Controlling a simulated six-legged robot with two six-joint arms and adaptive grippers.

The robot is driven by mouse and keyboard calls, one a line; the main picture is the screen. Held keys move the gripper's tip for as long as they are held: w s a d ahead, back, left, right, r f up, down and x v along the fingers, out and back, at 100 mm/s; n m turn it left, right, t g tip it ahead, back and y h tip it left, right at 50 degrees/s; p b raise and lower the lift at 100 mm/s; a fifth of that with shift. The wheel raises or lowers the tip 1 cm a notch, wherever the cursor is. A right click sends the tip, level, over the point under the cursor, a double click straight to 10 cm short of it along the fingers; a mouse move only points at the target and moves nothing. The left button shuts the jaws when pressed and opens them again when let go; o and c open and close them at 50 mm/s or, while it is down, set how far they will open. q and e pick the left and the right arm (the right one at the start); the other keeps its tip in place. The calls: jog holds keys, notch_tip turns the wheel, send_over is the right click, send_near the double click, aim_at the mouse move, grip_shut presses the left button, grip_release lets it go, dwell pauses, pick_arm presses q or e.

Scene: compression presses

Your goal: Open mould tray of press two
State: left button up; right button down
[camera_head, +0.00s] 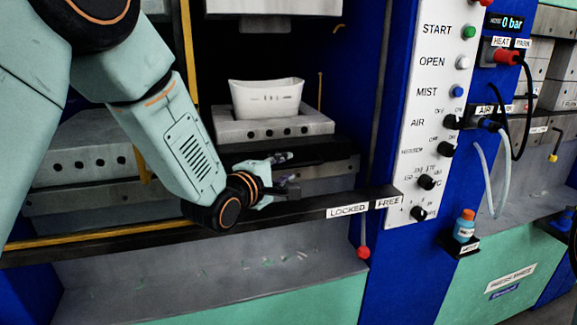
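The press in front of me has a grey lower mould block (232,131) with a row of dark holes along its front. A white bowl-like part (266,98) stands upright on it. A dark plate (330,149) lies under the block. My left gripper (289,173) is in front of this plate, its fingers apart with nothing seen between them. I cannot tell whether it touches the press. A lever with a red knob (363,252) hangs below the front rail, under the LOCKED label (348,211) and beside the FREE label (389,201). My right gripper is out of view.
A dark rail (300,211) crosses the press front. A white control panel (428,120) with buttons and knobs stands right of it. A small orange-capped bottle (464,226) sits on a bracket. Hoses hang at the right. A grey ledge (200,278) with scraps lies below.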

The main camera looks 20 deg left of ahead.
pick_arm(q)
jog(key=shift+w+d+r, duration=0.15)
jog(key=shift+w+d, duration=0.15)
jog(key=shift+d, duration=0.3)
jog(key=shift+w+d+r, duration=0.1)
jog(key=shift+w+d, duration=0.15)
jog(key=shift+d, duration=0.3)
jog(key=shift+a, duration=0.6)
jog(key=shift+w+a+f, duration=0.2)
jog(key=shift+a, duration=0.05)
jog(key=shift+w+f, duration=0.1)
jog(key=shift+w, duration=0.05)
jog(key=shift+c, duration=0.5)
jog(key=shift+d, duration=0.3)
jog(key=shift+c, duration=0.8)
jog(key=shift+s+d+r, duration=0.2)
jog(key=shift+d+r, duration=0.05)
jog(key=shift+d, duration=0.15)
jog(key=c, duration=0.3)
jog(key=shift+a, duration=0.1)
jog(key=shift+c, duration=0.7)
jog(key=shift+a, duration=0.3)
grip_shut()
